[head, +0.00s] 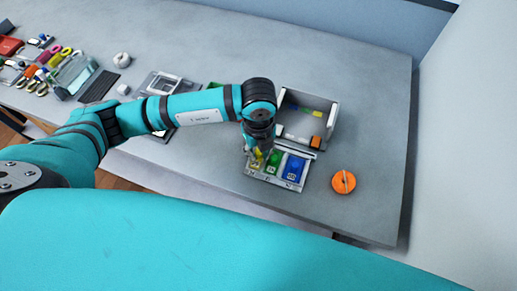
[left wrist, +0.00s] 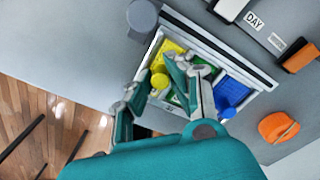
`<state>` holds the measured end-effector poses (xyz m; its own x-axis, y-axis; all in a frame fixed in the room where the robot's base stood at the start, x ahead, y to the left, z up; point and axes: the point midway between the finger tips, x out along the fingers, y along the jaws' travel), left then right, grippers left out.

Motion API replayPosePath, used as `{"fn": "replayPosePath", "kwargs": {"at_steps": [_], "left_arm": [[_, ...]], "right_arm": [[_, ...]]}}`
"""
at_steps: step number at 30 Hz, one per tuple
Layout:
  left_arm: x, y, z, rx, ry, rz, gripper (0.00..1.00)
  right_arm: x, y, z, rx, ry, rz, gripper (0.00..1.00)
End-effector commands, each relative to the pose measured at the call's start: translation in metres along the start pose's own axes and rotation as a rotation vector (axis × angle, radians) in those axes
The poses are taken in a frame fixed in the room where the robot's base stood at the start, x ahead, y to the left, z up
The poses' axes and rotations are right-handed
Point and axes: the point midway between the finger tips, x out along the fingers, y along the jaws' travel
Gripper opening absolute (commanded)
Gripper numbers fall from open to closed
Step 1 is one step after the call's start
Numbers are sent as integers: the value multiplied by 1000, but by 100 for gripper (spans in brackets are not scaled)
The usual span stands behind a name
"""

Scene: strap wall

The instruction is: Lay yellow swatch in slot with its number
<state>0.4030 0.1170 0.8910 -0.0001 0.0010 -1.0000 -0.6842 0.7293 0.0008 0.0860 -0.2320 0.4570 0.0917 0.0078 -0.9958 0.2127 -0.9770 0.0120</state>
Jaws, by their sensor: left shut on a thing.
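A pale slotted tray (head: 247,173) stands near the table's front edge. My left gripper (head: 258,153) reaches down over its left end and is shut on the yellow swatch (head: 256,163), by its raised knob. In the left wrist view the yellow swatch (left wrist: 169,50) shows at the tray's left compartment, its knob (left wrist: 160,81) between the fingers. I cannot tell whether it rests on the slot floor. A green swatch (head: 273,161) is in the middle slot and a blue swatch (head: 294,168) in the right slot. Small number marks along the front are too small to read. My right gripper is out of view.
An open white box (head: 328,106) stands just behind the tray, with small coloured pieces inside. An orange round item (head: 343,182) lies right of the tray. A black pad (head: 98,86), a white roll (head: 121,58) and clutter are at the left.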

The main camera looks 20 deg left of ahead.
Motion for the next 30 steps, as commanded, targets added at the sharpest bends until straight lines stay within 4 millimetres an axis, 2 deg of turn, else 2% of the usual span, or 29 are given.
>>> {"fn": "replayPosePath", "kwargs": {"at_steps": [8, 9, 15, 20, 21, 25, 30], "left_arm": [[1, 0, 0, 0, 0, -1, 0], [1, 0, 0, 0, 0, -1, 19], [1, 0, 0, 0, 0, -1, 44], [1, 0, 0, 0, 0, 0, 44], [1, 0, 0, 0, 0, 0, 46], [1, 0, 0, 0, 0, 0, 63], [1, 0, 0, 0, 0, 0, 64]], "right_arm": [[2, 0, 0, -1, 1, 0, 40], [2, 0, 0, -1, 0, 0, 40], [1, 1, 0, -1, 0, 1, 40], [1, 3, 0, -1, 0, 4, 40], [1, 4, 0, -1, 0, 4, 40], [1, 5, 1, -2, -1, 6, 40], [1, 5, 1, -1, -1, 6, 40]]}}
